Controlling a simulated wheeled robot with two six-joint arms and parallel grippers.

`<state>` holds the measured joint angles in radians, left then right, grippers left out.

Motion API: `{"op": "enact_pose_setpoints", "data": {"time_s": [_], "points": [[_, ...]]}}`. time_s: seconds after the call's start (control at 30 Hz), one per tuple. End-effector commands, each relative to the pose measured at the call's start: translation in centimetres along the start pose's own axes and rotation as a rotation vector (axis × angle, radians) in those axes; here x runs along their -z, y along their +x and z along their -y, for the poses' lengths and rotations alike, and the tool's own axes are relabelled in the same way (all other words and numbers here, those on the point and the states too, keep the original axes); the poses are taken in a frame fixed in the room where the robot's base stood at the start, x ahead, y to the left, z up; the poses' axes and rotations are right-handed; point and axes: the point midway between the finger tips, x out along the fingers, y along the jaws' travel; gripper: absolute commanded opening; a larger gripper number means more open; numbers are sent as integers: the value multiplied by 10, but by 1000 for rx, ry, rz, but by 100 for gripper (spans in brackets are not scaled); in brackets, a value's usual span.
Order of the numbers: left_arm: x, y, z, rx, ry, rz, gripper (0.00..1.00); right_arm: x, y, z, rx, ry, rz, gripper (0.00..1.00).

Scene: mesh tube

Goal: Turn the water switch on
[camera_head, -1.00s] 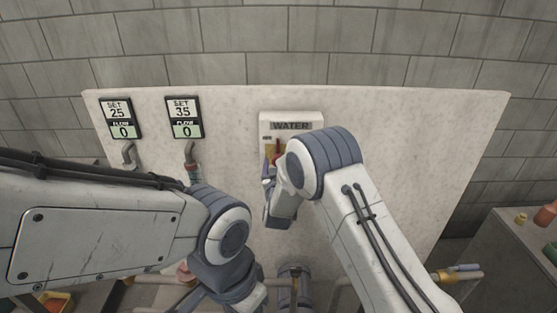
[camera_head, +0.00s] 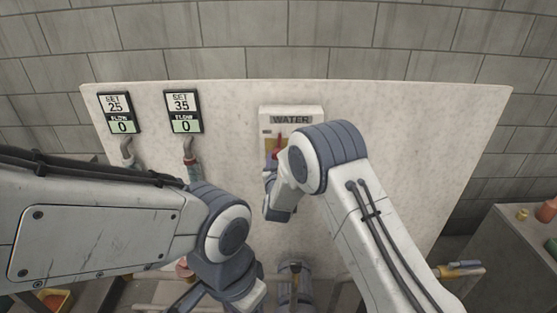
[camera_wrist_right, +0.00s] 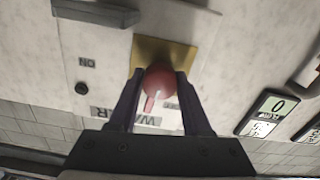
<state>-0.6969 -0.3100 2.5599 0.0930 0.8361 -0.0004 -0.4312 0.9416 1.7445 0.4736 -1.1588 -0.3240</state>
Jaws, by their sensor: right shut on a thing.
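The white WATER box (camera_head: 291,118) is mounted on the pale panel in the head view, and it also shows upside down in the wrist view. Its red switch knob (camera_wrist_right: 158,82) sits in front of a yellow plate (camera_wrist_right: 165,52). A lighter red pointer on the knob points toward the WATER lettering. My right gripper (camera_wrist_right: 160,88) is shut on the red knob, with one dark finger on each side. In the head view a bit of red (camera_head: 282,140) shows; my right arm hides most of the switch. My left arm bends down in front of the panel, and its fingers are out of frame.
Two displays (camera_head: 120,113) (camera_head: 184,112), SET 25 and SET 35, both read FLOW 0. Grey pipe ends stick out below them. An ON label (camera_wrist_right: 87,62) is beside the switch. A grey cabinet with small items stands at the right. Pipes run low across the front.

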Motion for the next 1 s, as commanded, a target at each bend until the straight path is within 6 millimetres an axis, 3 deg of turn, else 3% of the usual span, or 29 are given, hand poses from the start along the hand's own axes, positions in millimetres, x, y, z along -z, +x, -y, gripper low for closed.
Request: {"op": "enact_pose_setpoints", "data": {"time_s": [1.0], "points": [[-8, 158, 12, 0, 0, 0, 50, -6, 0, -1, 2, 932, -7, 0]]}}
